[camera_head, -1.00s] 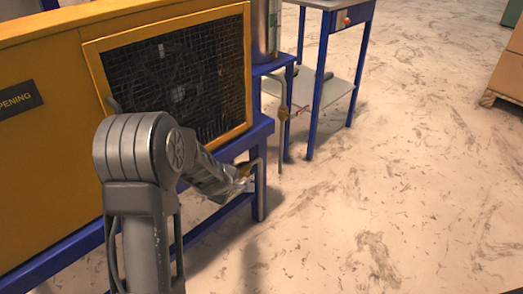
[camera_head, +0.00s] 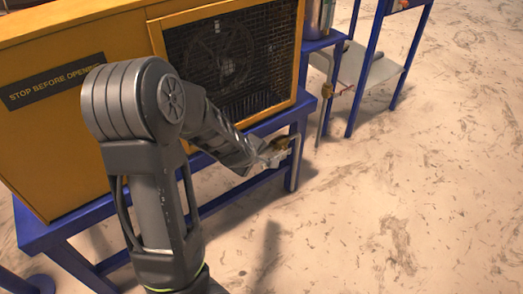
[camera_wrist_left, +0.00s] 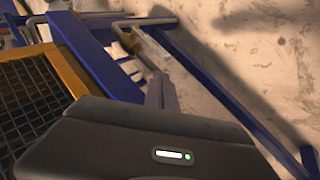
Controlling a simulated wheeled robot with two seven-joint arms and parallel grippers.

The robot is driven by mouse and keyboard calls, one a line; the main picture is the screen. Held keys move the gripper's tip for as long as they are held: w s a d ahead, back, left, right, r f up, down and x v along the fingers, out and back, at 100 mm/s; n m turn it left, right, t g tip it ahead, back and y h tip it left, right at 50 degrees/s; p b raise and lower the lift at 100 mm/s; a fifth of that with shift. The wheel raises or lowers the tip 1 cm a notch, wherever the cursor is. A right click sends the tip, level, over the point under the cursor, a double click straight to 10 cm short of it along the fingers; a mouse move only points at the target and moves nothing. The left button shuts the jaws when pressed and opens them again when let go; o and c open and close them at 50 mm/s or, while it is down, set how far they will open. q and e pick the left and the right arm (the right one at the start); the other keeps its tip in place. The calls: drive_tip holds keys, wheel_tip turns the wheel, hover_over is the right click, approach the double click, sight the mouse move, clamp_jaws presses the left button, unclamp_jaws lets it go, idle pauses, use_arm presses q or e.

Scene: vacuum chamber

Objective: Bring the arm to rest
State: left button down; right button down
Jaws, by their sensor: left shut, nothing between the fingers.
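My left arm (camera_head: 155,170) is grey and reaches in front of a yellow machine. My left gripper (camera_head: 283,148) is at its far end, close to the bench's front right corner, beside a bent pipe with a brass-coloured fitting. I cannot tell whether it touches them. In the left wrist view the fingers (camera_wrist_left: 161,93) are together with nothing between them. The pipe's brass fitting (camera_wrist_left: 128,42) shows just beyond the fingertips. My right gripper is not in view.
The yellow machine (camera_head: 95,40), with a mesh grille (camera_head: 232,60) and a "stop before opening" label, stands on a blue bench (camera_head: 70,225). A second pipe valve (camera_head: 328,90) and a blue-legged table (camera_head: 365,75) are behind. The floor at right is clear.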

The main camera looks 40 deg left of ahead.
use_arm(q)
drive_tip(key=shift+s+r, duration=0.25)
drive_tip(key=shift+s, duration=0.2)
idle(0.3)
